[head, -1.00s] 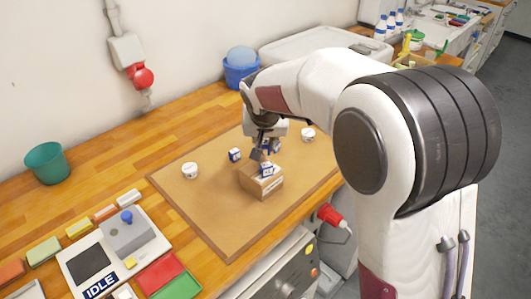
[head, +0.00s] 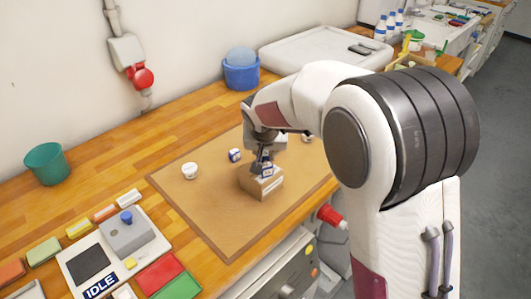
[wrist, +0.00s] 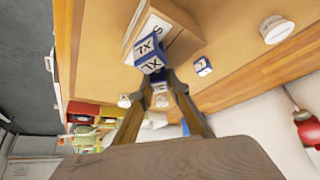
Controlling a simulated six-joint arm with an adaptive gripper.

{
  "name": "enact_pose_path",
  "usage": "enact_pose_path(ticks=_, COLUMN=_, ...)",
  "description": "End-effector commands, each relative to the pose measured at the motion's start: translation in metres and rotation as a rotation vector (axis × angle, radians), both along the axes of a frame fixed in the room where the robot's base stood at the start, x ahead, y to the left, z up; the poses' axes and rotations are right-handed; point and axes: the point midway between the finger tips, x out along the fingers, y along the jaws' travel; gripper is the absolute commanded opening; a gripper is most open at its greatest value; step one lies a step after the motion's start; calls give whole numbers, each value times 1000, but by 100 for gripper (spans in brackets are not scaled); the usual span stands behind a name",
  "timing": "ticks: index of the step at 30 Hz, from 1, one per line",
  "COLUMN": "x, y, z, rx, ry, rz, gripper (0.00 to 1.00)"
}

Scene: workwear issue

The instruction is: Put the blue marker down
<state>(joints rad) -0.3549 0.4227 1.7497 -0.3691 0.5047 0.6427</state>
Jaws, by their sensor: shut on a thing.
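The blue marker is a blue-and-white cube with black letters; in the wrist view the marker (wrist: 149,48) is at my fingertips, against the cardboard box (wrist: 182,40). My gripper (wrist: 155,77) is shut on it. In the head view my gripper (head: 262,165) points down at the top of the box (head: 262,188), and the marker (head: 267,170) shows there, partly hidden by the fingers. I cannot tell whether the marker touches the box.
A similar cube (head: 235,155) and a white round piece (head: 190,171) stand on the brown mat (head: 210,215), left of the box. Another white round piece (head: 307,138) is partly hidden by my arm. A control panel (head: 85,268) is front left. The mat's front left is clear.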

Motion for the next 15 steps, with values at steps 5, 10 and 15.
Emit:
enact_pose_path(ticks=5, x=0, y=0, z=-1, rx=0, ry=0, rz=0, gripper=6)
enact_pose_path(ticks=10, x=0, y=0, z=-3, rx=0, ry=0, rz=0, gripper=31)
enact_pose_path(ticks=15, x=0, y=0, z=-3, rx=0, ry=0, rz=0, gripper=33)
